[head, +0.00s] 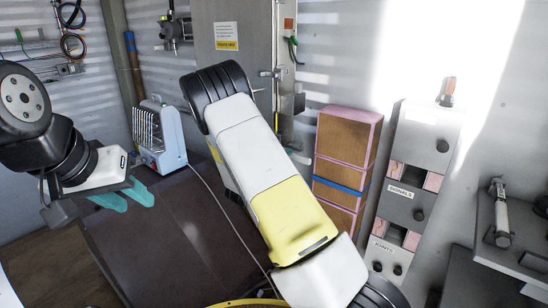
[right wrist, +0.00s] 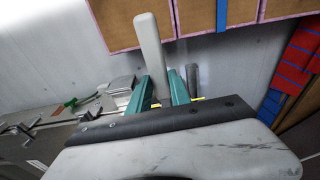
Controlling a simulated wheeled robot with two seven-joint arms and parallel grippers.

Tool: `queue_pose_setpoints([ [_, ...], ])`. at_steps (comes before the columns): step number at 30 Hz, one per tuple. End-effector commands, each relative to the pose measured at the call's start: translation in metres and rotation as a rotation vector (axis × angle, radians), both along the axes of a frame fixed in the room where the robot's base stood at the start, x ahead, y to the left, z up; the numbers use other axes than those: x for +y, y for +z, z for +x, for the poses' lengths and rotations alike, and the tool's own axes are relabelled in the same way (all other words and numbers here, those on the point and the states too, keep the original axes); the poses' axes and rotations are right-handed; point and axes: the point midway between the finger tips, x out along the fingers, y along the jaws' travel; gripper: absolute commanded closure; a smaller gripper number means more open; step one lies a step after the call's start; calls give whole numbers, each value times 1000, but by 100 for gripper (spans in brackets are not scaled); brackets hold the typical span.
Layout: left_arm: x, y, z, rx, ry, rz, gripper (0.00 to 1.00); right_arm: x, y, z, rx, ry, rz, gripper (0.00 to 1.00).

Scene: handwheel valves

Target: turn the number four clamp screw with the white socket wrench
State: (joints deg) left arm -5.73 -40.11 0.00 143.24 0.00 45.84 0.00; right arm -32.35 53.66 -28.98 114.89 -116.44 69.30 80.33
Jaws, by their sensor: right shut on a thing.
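The white socket wrench (right wrist: 151,50) stands between the teal fingers of my right gripper (right wrist: 160,92) in the right wrist view, its pale shaft reaching up past the fingertips. The right gripper is shut on it. The wrench's lower end is hidden by the gripper body. In the head view my right arm covers its gripper and the wrench. My left gripper (head: 126,196) is open and empty at the left, its teal fingers apart above the dark surface. I cannot make out a number four clamp screw in either view.
A small heater (head: 158,138) stands behind the left gripper. A brown and pink stack (head: 345,140) and a grey cabinet (head: 410,150) labelled SIGNALS and JOINTS stand at the right. A dark surface (head: 135,245) is bare. Metal fittings (right wrist: 118,88) lie left of the right gripper.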

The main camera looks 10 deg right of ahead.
Motion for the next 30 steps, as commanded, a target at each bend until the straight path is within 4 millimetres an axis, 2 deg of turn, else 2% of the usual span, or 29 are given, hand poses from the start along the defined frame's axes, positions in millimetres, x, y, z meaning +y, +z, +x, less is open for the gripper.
queue_pose_setpoints([
  [30, 0, 0, 0, 0, 0, 0, 64, -16, 0, 12, -1, -1, 0, 100],
])
